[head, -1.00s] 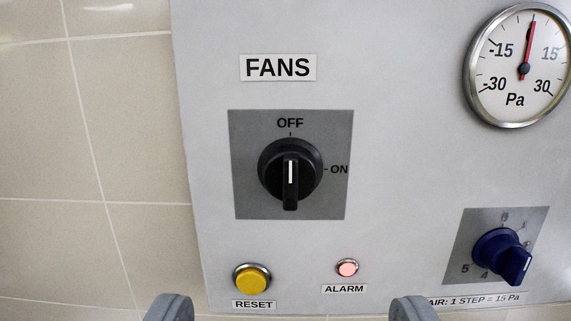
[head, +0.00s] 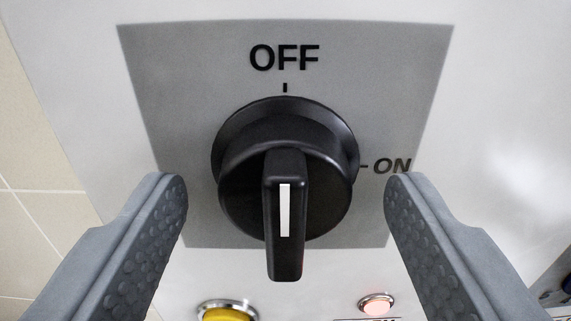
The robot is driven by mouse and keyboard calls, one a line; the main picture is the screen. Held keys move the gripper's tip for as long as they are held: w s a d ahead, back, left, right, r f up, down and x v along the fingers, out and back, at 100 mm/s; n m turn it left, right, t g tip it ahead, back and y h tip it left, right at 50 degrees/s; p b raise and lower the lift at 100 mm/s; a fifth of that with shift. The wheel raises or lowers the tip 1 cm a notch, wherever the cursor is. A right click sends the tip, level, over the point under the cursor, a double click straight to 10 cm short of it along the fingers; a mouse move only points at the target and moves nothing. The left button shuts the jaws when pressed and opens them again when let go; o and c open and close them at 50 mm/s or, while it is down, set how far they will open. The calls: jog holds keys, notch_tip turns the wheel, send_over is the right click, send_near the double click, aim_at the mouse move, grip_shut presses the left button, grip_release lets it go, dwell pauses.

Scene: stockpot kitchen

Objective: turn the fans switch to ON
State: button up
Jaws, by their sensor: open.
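The fans switch (head: 235,190) is a round black knob with a raised black handle bar and a white line, in the middle of the view. It sits on a grey plate (head: 190,70) marked OFF above and ON at the right. The handle bar is upright, in line with the OFF mark. My gripper (head: 287,190) is open, with one grey finger left of the knob and the other right of it, close to the ON mark. Neither finger appears to touch the knob.
The yellow reset button (head: 228,312) and the lit pink alarm lamp (head: 376,303) are below the plate, between my fingers. Part of a dark blue knob (head: 567,285) shows at the right edge. Beige tiles (head: 35,180) lie to the left of the panel.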

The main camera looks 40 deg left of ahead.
jog(key=shift+w+a, duration=0.2)
jog(key=c, duration=1)
jog(key=shift+o, duration=0.2)
